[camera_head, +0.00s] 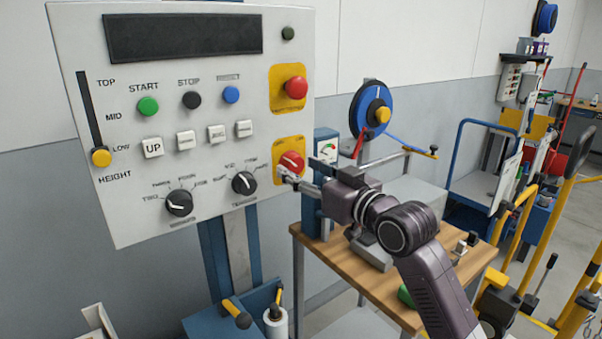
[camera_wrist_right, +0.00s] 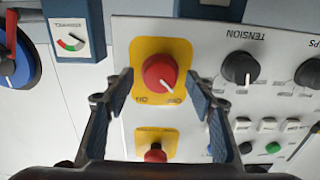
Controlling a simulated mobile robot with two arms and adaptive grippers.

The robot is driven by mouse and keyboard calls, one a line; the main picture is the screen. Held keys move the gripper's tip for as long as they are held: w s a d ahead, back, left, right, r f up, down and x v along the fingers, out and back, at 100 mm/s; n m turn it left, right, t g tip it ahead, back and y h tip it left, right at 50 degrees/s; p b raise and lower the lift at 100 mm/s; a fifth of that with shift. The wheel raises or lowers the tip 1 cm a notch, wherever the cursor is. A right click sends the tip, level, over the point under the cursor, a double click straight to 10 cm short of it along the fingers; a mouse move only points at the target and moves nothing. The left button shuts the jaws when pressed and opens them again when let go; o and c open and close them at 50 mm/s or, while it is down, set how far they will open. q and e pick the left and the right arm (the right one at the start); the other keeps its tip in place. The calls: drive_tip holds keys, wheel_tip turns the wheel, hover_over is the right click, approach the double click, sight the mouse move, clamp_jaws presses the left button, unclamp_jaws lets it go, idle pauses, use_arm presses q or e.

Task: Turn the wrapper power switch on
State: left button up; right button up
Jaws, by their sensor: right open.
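The wrapper power switch (camera_head: 291,161) is a red rotary knob on a yellow plate at the lower right of the white control panel (camera_head: 225,85). In the right wrist view the same switch (camera_wrist_right: 158,72) appears upside down. Its white pointer aims down-right there, toward a small blurred label; the label at lower left seems to read ON. My right gripper (camera_head: 286,174) is at the switch in the head view. In the wrist view its fingers are open, one on each side of the knob, with visible gaps, so it holds nothing. My left gripper is not in view.
A red push button (camera_head: 296,87) on another yellow plate sits above the switch. The black tension knob (camera_head: 244,183) is just left of it. A wooden-topped table (camera_head: 345,268) stands below my right arm. A blue reel (camera_head: 373,108) is to the right.

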drive_tip(key=shift+w+a, duration=0.15)
drive_tip(key=shift+w, duration=0.05)
drive_tip(key=c, duration=1.2)
drive_tip(key=shift+o, duration=0.2)
drive_tip(key=shift+r+m+p, duration=0.15)
drive_tip(key=shift+m+p, duration=0.45)
drive_tip(key=shift+p, duration=0.35)
drive_tip(key=m+p, duration=1.1)
drive_tip(key=p, duration=0.1)
drive_tip(key=m+p, duration=0.3)
drive_tip(key=m, duration=0.1)
drive_tip(key=shift+m+p, duration=0.65)
drive_tip(key=shift+m, duration=0.25)
drive_tip(key=shift+f, duration=0.2)
